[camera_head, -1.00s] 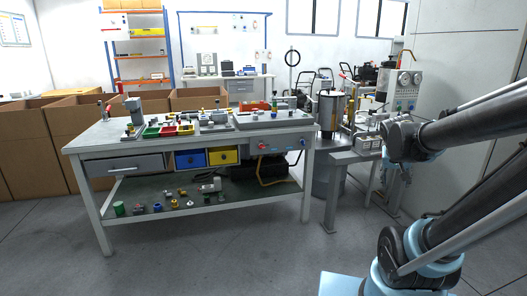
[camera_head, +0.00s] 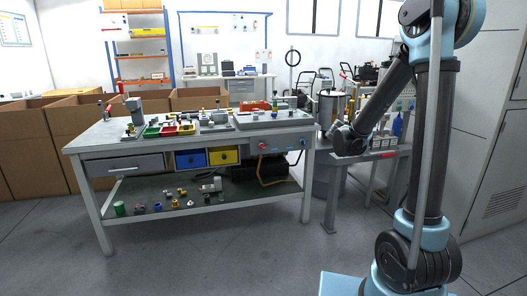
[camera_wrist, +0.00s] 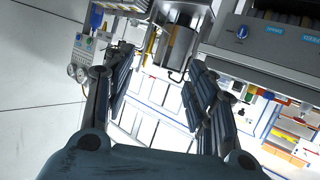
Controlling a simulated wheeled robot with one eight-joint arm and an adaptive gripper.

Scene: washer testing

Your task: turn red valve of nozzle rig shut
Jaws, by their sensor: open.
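The nozzle rig's grey front panel (camera_head: 281,143) is at the right end of the workbench in the head view. The red valve (camera_head: 262,145) is on its left part, and a blue valve (camera_head: 303,141) is on its right. In the wrist view the panel (camera_wrist: 275,45) shows tilted at upper right, with the blue valve (camera_wrist: 242,32); the red valve is out of that view. My gripper (camera_head: 338,138) is right of the panel, apart from both valves. In the wrist view my gripper (camera_wrist: 158,72) has its fingers spread, with nothing between them.
A metal cylinder (camera_head: 327,108) stands behind my gripper, on or near the grey side table (camera_head: 345,157). The workbench top (camera_head: 100,138) carries several small parts and bins. Open floor (camera_head: 240,245) lies in front of the bench.

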